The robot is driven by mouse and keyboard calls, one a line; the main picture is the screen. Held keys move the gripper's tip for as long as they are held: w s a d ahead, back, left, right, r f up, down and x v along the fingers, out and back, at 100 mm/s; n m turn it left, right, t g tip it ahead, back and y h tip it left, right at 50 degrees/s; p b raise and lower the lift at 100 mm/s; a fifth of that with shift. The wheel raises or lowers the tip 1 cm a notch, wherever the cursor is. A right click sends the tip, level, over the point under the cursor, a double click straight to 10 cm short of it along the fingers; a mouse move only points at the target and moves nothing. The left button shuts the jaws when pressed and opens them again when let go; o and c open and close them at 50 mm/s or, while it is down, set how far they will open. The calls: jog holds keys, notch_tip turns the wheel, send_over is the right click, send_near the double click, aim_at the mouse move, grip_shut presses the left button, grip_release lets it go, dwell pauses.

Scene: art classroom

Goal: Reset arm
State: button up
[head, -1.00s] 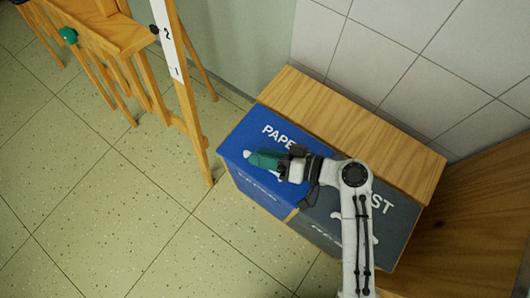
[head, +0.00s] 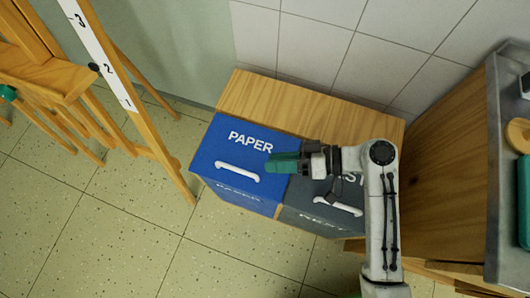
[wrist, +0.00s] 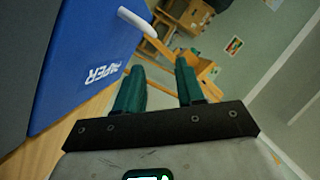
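My gripper (head: 270,163) has teal fingers and is over the right part of the blue bin's lid in the head view. In the wrist view my gripper (wrist: 161,75) shows its two fingers spread apart with nothing between them. The arm reaches in from the right and bends at a white elbow joint. The blue PAPER bin (head: 215,150) has a white handle and a shut lid. It also shows in the wrist view (wrist: 80,60). The dark grey bin (head: 300,215) beside it is partly hidden by my arm.
Both bins stand in a wooden cabinet (head: 300,105) against a tiled wall. A wooden easel (head: 135,100) with a numbered strip stands to the left. A counter (head: 500,180) with a wooden side is at the right. The tiled floor (head: 110,240) in front is clear.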

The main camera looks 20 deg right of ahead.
jog(key=shift+s+d, duration=0.1)
jog(key=shift+d, duration=0.05)
dwell(0.5)
jog(key=shift+s+r+h+p, duration=0.2)
jog(key=shift+h+p, duration=0.2)
jog(key=shift+p, duration=0.15)
jog(key=s+d+r+m+g+h+p, duration=0.2)
jog(key=s+d+r+h+p, duration=0.3)
jog(key=s+d+h+p, duration=0.1)
jog(key=s+d+r+m+g+h+p, duration=0.2)
jog(key=s+d+r+h+p, duration=0.2)
jog(key=d, duration=0.7)
jog(key=s+h+p, duration=0.2)
jog(key=h+p, duration=0.1)
jog(key=shift+d+r+m+h+p, duration=0.2)
jog(key=shift+r+m+h+p, duration=0.1)
jog(key=shift+r+h+p, duration=0.1)
